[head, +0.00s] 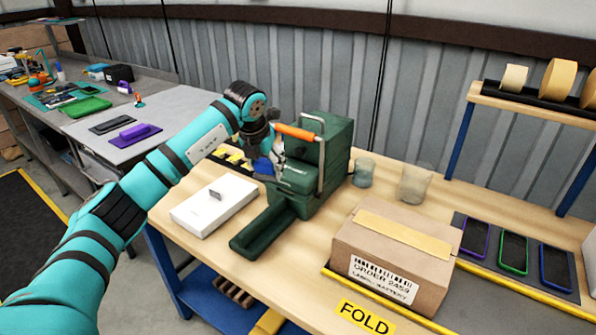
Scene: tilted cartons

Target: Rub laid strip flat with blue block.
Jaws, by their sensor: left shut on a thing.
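A closed brown carton (383,266) stands on the wooden bench at the front right, tilted in the picture. A tan strip (406,236) lies along its top from end to end; I cannot tell whether every part of it lies flat. My left gripper (271,162) is at the left side of the green dispenser, apart from the carton and behind it to the left. It is shut on a small blue block (263,167), partly hidden by the fingers. My right gripper is out of view.
The green dispenser (325,160) with its orange-handled lever (295,132) stands between gripper and carton. A white box (214,206) lies left of it. Two glass cups (415,184) stand behind the carton. Several phones (513,253) lie at right, below a rack of tape rolls (558,77).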

